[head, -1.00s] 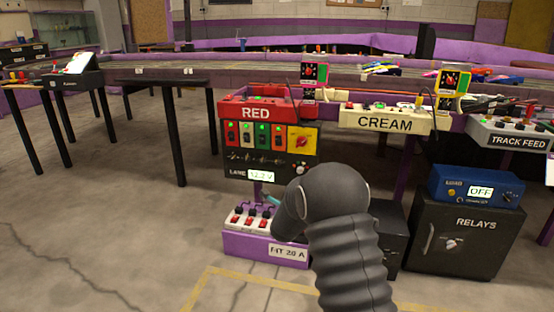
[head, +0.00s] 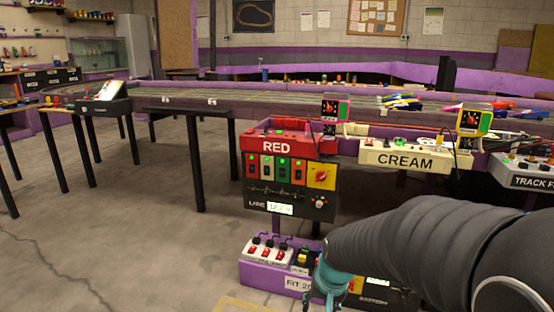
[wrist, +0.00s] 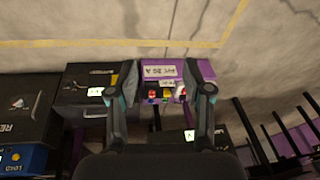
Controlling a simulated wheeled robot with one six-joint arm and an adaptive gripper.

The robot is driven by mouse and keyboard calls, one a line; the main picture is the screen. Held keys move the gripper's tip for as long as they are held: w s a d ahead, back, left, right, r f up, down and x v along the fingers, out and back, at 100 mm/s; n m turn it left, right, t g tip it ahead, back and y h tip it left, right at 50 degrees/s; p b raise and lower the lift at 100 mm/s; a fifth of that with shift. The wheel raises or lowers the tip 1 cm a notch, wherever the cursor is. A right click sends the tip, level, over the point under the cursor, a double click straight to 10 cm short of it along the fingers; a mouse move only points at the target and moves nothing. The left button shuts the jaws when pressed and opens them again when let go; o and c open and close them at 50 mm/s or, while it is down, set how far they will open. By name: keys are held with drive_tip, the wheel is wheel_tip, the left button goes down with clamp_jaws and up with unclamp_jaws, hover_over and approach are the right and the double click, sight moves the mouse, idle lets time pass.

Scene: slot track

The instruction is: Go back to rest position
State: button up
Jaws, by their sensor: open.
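My gripper (wrist: 166,75) is open and empty in the wrist view, its two dark fingers spread wide. The purple pit box (wrist: 160,71), with its white label and coloured switches, shows between and beyond them. In the head view my arm reaches in from the right, and the teal end of my gripper (head: 333,282) hangs low in front of the pit box (head: 256,272), hiding part of it. The fingertips are unclear there, and I cannot tell whether they touch anything.
The RED panel (head: 291,172) hangs under the track edge, with the CREAM strip (head: 405,158) and TRACK FEED box (head: 525,176) to its right. A black relay box (wrist: 25,105) stands left in the wrist view. Open concrete floor (head: 130,250) lies at left.

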drive_tip(key=s+d+r+n+t+p, duration=0.1)
drive_tip(key=s+d+r+p, duration=0.2)
drive_tip(key=s+r, duration=0.6)
drive_tip(key=s+d+r+t+h+p, duration=0.1)
drive_tip(key=s+d+r+p, duration=0.1)
drive_tip(key=s+r, duration=0.7)
drive_tip(key=shift+s+d+r+n+t+p, duration=0.2)
drive_tip(key=shift+d+r+n+t+p, duration=0.2)
drive_tip(key=shift+r+p, duration=0.2)
drive_tip(key=shift+c, duration=0.8)
drive_tip(key=shift+a, duration=0.15)
